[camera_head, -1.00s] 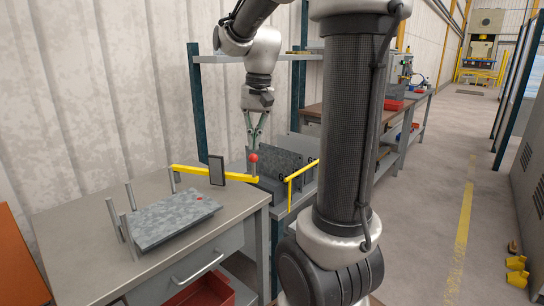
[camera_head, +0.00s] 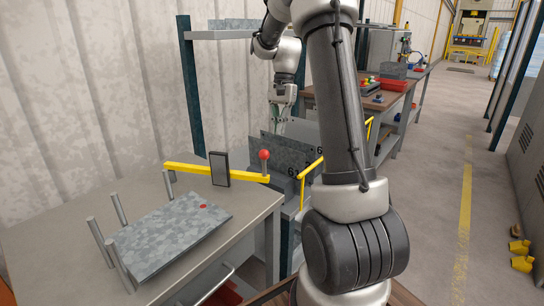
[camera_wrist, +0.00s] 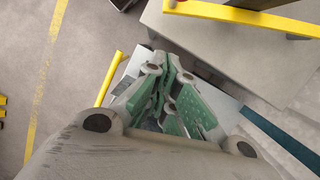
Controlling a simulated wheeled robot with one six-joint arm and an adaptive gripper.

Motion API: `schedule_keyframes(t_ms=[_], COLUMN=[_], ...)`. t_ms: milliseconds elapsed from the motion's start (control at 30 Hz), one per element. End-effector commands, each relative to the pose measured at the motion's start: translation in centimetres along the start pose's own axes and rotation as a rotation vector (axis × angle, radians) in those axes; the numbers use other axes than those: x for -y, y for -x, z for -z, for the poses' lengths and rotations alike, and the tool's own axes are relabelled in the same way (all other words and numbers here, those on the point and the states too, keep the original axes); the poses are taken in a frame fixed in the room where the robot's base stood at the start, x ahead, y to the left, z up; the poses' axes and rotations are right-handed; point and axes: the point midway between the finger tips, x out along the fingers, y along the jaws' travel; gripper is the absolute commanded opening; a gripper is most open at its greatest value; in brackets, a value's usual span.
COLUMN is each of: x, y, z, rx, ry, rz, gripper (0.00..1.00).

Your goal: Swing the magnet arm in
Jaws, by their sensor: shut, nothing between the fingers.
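The yellow magnet arm (camera_head: 215,172) runs across the back of the grey table, with a dark plate (camera_head: 219,168) hanging at its middle and a red ball knob (camera_head: 264,155) on a post at its right end. It also shows at the top of the wrist view (camera_wrist: 245,14). A grey sheet panel (camera_head: 165,235) with a red spot (camera_head: 203,206) lies on the table among several upright pins. My gripper (camera_head: 280,125) is beyond and above the knob, apart from it, pointing down in front of the panel rack. In the wrist view its green-padded fingers (camera_wrist: 172,85) are together and hold nothing.
A rack of upright grey panels (camera_head: 285,150) with a yellow rail (camera_head: 310,170) stands right of the table. A blue-posted shelf (camera_head: 190,95) rises behind. A workbench (camera_head: 385,105) stands farther back.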

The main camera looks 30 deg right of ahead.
Motion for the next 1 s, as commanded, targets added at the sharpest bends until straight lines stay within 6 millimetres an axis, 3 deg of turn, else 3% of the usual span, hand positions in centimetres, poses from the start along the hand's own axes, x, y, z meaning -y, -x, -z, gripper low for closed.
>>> schedule_keyframes(t_ms=[167, 567, 733, 1000], x=[0.0, -0.1, 0.0, 0.0], y=[-1.8, -10.1, -10.5, -10.8], z=[-0.1, -0.1, -2.6, -3.9], rx=[0.003, 0.003, 0.000, 0.000], ry=[0.000, 0.002, 0.003, 0.001], rz=[-0.002, -0.004, -0.001, 0.000], gripper=[0.00, 0.00, 0.00, 0.00])
